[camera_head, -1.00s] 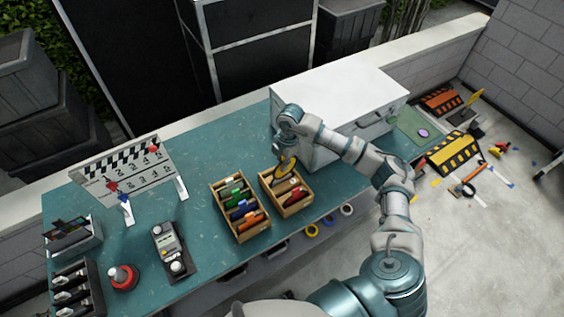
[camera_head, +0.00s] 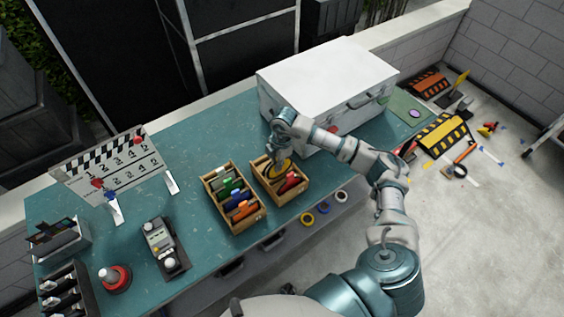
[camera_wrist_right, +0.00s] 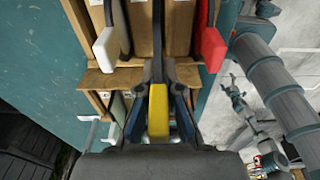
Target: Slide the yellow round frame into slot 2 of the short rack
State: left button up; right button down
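The yellow round frame (camera_head: 283,171) is upright at the short rack (camera_head: 302,193), the right one of two wooden racks, with its lower part down among the dividers. My right gripper (camera_head: 275,158) is above it. In the right wrist view, the fingers (camera_wrist_right: 158,112) are closed on the frame's yellow tab (camera_wrist_right: 158,108). A white tab (camera_wrist_right: 107,48) is to its left and a red tab (camera_wrist_right: 212,48) to its right, both apart from it. The slot number and whether the frame touches the bottom are hidden. My left gripper is out of view.
A longer wooden rack (camera_head: 236,229) with several coloured frames stands just left. A white case (camera_head: 330,85) stands close behind the right arm. A clapperboard (camera_head: 115,170), a control box (camera_head: 163,245) and a red button (camera_head: 114,279) are further left. Clear tabletop lies behind the racks.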

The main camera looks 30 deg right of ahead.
aim_at(286, 162)
jog(key=shift+a+r, duration=0.1)
jog(key=shift+a, duration=0.2)
jog(key=shift+d, duration=0.2)
jog(key=d, duration=0.3)
jog(key=shift+d+f, duration=0.2)
jog(key=shift+f, duration=0.2)
jog(key=shift+s, duration=0.1)
jog(key=shift+a, duration=1.45)
jog(key=shift+d+f, duration=0.15)
jog(key=shift+f, duration=0.05)
jog(key=shift+a, duration=0.5)
jog(key=shift+d+f, duration=0.4)
jog(key=shift+f, duration=0.35)
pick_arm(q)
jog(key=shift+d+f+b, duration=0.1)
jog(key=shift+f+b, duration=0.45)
pick_arm(e)
jog(key=shift+a+f, duration=0.3)
jog(key=shift+f, duration=0.25)
